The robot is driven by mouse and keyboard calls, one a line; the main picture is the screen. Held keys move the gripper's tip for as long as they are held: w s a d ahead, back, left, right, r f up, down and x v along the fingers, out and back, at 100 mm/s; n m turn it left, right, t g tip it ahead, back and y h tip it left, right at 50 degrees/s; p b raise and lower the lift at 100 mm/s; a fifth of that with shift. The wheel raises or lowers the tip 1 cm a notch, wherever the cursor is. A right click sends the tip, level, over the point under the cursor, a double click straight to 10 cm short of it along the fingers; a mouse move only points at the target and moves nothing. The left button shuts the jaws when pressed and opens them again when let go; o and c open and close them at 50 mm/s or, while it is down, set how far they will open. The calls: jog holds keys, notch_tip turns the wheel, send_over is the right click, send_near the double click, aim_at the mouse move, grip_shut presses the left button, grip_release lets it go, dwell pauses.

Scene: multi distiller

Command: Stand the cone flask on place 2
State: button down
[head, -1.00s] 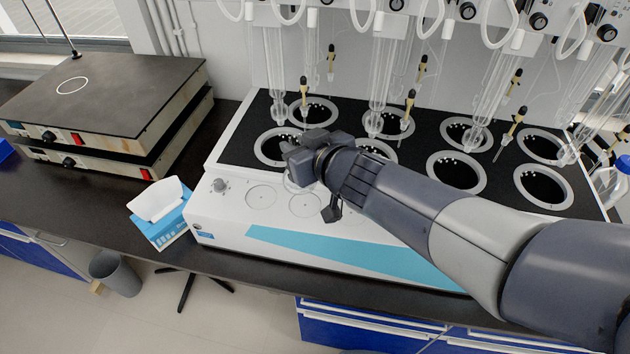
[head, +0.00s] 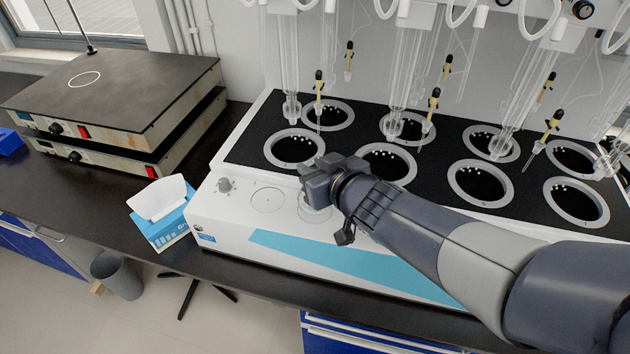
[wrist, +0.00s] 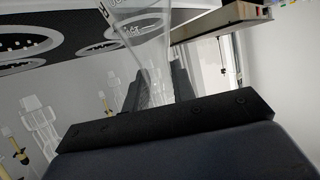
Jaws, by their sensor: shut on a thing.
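My gripper (head: 318,182) is over the front white strip of the distiller (head: 235,213). In the wrist view its two dark fingers (wrist: 160,88) are shut on the clear cone flask (wrist: 143,22). In the head view only a faint, see-through part of the flask (head: 315,214) shows below my gripper, at a marked round place on the strip. I cannot tell whether the flask touches the strip. Another round place (head: 268,200) lies bare to the left. Further places to the right are hidden behind my arm.
Several ringed wells (head: 294,148) and hanging glass tubes (head: 397,80) stand behind my gripper. A tissue box (head: 160,212) is at the distiller's left front corner. Two stacked hot plates (head: 115,100) are at the left. A grey bin (head: 117,274) stands on the floor.

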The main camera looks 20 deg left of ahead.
jog(key=shift+f+b, duration=0.3)
jog(key=shift+f, duration=0.75)
jog(key=shift+f, duration=0.1)
jog(key=shift+f, duration=0.15)
jog(key=c, duration=1.2)
grip_release()
jog(key=shift+s+d+r, duration=0.15)
jog(key=shift+d+r, duration=0.05)
jog(key=shift+r, duration=0.2)
jog(key=shift+p+v, duration=2.55)
jog(key=shift+v, duration=3.2)
